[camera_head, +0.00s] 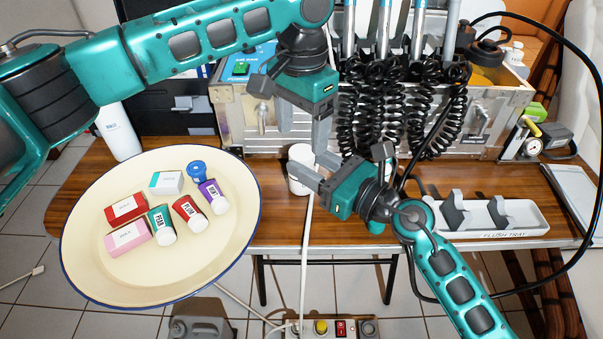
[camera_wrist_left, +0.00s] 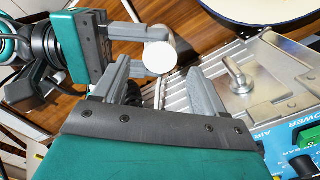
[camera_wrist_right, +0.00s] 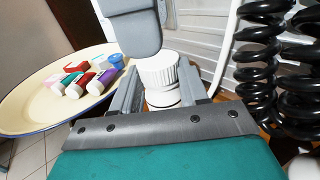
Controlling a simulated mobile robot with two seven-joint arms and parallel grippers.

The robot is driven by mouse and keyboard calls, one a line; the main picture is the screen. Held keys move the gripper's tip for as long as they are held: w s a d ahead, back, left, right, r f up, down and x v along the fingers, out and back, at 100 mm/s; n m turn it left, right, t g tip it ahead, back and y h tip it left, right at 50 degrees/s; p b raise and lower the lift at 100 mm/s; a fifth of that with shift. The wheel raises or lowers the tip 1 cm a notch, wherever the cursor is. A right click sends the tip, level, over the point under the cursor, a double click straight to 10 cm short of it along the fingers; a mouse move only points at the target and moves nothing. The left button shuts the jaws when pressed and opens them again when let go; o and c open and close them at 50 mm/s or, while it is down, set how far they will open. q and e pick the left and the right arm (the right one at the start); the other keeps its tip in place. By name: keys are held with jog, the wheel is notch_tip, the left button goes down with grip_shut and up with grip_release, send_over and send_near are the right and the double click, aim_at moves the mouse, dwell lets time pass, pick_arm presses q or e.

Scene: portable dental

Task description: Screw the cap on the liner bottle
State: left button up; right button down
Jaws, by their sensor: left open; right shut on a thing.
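A white bottle (camera_head: 299,184) stands upright near the table's front edge in the head view, between the fingers of my right gripper (camera_head: 312,172). A white ribbed cap (camera_wrist_right: 158,72) sits on top of the bottle (camera_wrist_right: 162,97) in the right wrist view; how tight it is cannot be told. My right gripper is shut on the bottle below the cap. My left gripper (camera_head: 303,130) points down just above the cap, its fingers open and apart. In the left wrist view the round cap top (camera_wrist_left: 161,57) shows beyond the left fingertips (camera_wrist_left: 160,85).
A cream plate (camera_head: 90,270) at left holds small boxes, labelled bottles and a blue item. A metal dental unit (camera_head: 400,150) with black coiled hoses (camera_head: 420,110) stands close behind. A white flush tray (camera_head: 500,235) lies at right. A white bottle (camera_head: 118,133) stands behind the plate.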

pick_arm(q)
jog(key=shift+r, duration=0.25)
pick_arm(e)
jog(key=shift+f, duration=0.1)
pick_arm(q)
jog(key=shift+o, duration=0.3)
jog(key=o, duration=0.5)
notch_tip(320, 180, up, 12)
pick_arm(e)
jog(key=c, duration=0.5)
grip_release()
